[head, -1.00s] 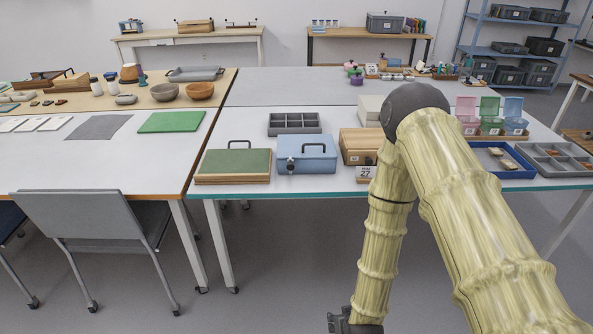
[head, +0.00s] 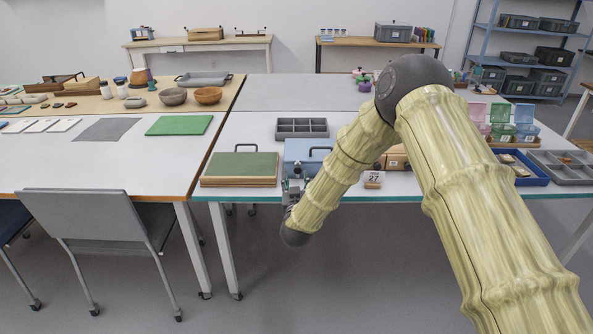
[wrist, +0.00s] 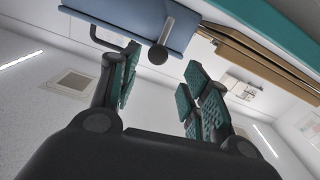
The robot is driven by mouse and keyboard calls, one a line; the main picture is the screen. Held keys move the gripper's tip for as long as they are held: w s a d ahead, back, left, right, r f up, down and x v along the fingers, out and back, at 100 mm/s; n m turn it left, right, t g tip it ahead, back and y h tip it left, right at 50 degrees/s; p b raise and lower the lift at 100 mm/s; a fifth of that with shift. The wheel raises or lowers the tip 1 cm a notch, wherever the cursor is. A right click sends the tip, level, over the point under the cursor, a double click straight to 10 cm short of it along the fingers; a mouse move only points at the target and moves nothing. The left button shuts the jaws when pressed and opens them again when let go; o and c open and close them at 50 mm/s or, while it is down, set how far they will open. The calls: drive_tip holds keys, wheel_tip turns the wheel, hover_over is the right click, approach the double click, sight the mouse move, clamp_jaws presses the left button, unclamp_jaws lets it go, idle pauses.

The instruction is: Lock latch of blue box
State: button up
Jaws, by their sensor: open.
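The blue box (head: 299,151) stands near the front edge of the white table, its lid down and its dark handle (head: 320,151) on top. In the wrist view my gripper (wrist: 163,62) is open, with teal pads. The latch end appears between the fingertips, with gaps on both sides. Whether the latch is locked I cannot tell.
A green-topped wooden case (head: 240,168) stands close left of the box. A wooden box (head: 397,158) and a "27" tag (head: 374,178) are to the right, partly behind my arm. A grey divided tray (head: 302,128) lies behind. The floor before the table is clear.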

sight(296, 171)
drive_tip(key=w, duration=0.7)
drive_tip(key=shift+w+f+p, duration=0.1)
drive_tip(key=shift+w+p, duration=0.05)
drive_tip(key=shift+p, duration=0.15)
drive_tip(key=shift+c, duration=0.3)
